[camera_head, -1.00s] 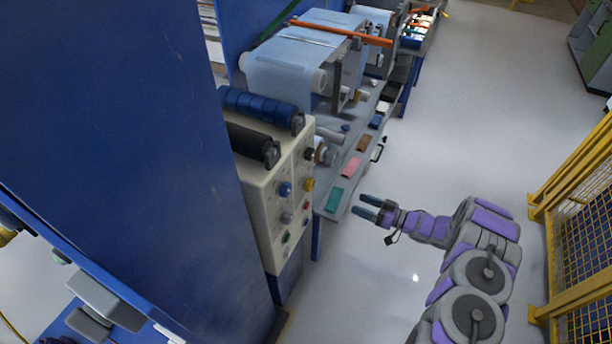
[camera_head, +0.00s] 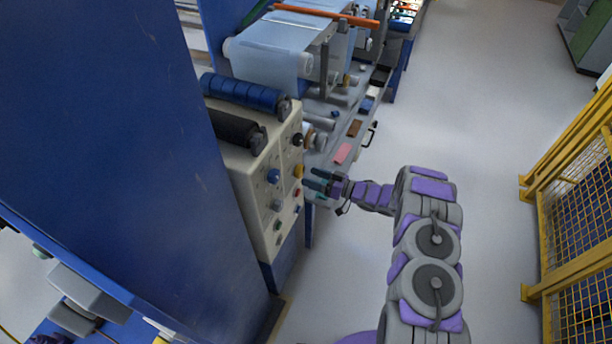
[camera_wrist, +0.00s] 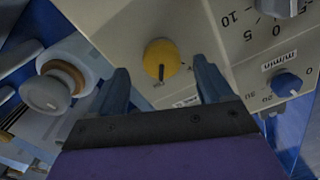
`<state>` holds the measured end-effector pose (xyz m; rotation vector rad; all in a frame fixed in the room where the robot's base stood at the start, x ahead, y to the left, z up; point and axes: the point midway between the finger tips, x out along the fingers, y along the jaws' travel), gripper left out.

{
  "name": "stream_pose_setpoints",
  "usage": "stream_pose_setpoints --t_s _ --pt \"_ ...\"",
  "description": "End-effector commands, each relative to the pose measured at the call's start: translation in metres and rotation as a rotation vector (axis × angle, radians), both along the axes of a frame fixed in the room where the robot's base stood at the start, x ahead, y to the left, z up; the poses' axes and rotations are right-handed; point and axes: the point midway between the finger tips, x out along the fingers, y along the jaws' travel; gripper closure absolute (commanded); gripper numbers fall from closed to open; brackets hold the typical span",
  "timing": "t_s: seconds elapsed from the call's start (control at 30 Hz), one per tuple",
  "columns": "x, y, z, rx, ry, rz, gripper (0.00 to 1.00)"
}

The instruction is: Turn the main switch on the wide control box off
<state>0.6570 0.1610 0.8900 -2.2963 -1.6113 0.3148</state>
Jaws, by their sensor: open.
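The wide control box (camera_head: 262,222) is a cream cabinet in the left middle of the head view, with several knobs and buttons on its face. A yellow knob (camera_head: 299,171) sits near the panel's right edge; which control is the main switch is not labelled legibly. My gripper (camera_head: 315,179) is open and empty, its fingers pointing left at the panel close to the yellow knob. In the wrist view the yellow knob (camera_wrist: 161,59) shows between my two fingertips (camera_wrist: 163,82), with its dark pointer line facing down. Contact is not visible.
A blue knob (camera_wrist: 286,84) and a grey knob (camera_wrist: 280,6) are on the panel nearby. A grey roller end (camera_wrist: 46,94) stands left of the panel. A tall blue panel (camera_head: 110,130) rises at left.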

Motion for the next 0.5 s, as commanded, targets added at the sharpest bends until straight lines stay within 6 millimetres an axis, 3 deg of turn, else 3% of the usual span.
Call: stream_pose_setpoints --t_s 0.2,0.5 --pt "0.008 0.025 -0.001 -0.002 0.001 0.001 0.20" --pt "0.011 0.030 0.000 -0.002 0.001 -0.001 0.20"
